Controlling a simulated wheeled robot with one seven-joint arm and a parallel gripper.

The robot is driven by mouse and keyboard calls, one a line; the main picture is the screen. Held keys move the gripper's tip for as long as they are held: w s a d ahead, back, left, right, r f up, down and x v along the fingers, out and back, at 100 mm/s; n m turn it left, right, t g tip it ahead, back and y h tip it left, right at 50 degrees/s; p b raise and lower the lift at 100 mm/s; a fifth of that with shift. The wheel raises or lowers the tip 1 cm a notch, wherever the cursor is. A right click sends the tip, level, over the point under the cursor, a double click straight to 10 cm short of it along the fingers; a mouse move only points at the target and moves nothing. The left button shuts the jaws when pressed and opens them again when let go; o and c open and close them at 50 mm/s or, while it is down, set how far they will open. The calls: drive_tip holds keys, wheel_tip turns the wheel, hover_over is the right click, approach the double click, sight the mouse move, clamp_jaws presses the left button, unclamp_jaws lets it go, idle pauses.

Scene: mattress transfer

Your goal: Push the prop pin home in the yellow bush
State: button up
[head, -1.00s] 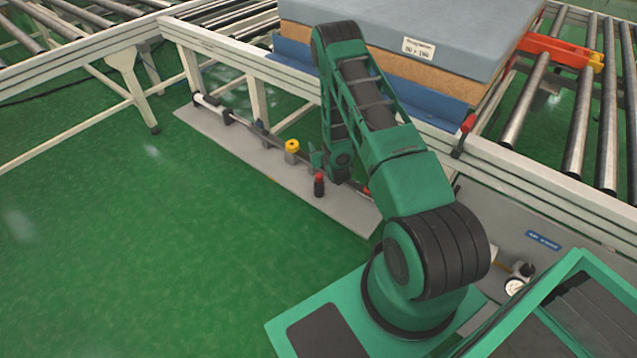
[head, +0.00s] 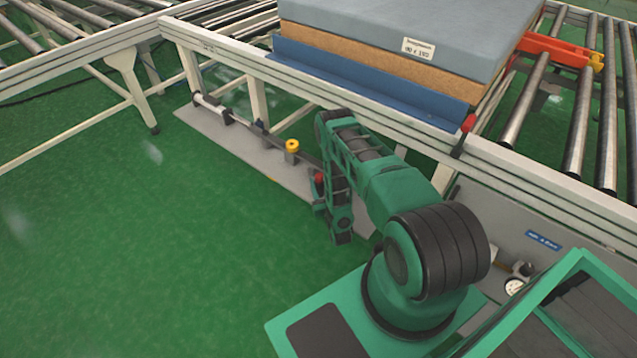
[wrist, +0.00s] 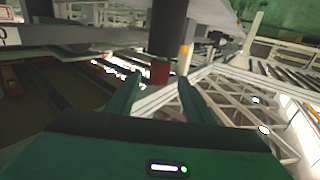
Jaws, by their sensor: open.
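A black pin with a red top (head: 319,178), which looks like the prop pin, stands on the grey floor plate, its lower part hidden by my arm in the head view. The yellow bush (head: 292,146) stands behind and left of it on a grey post. My gripper (head: 319,207) is low beside the red-topped pin. In the wrist view, my gripper (wrist: 158,90) is open and empty. The red-topped pin (wrist: 160,72) shows upside down just beyond the fingertips, between them, apart from both. The yellow bush (wrist: 184,56) shows behind it, to the right.
A long rod with dark brackets (head: 228,116) runs along the floor plate (head: 200,125) beneath the conveyor frame (head: 225,62). A blue flange (head: 370,80) under the mattress (head: 400,25) overhangs above. A red-knobbed lever (head: 467,124) is on the frame. Green floor at left is clear.

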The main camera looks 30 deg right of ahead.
drive_tip(key=x, duration=0.7)
drive_tip(key=shift+w+d+f, duration=0.2)
drive_tip(key=shift+f, duration=0.05)
clamp_jaws()
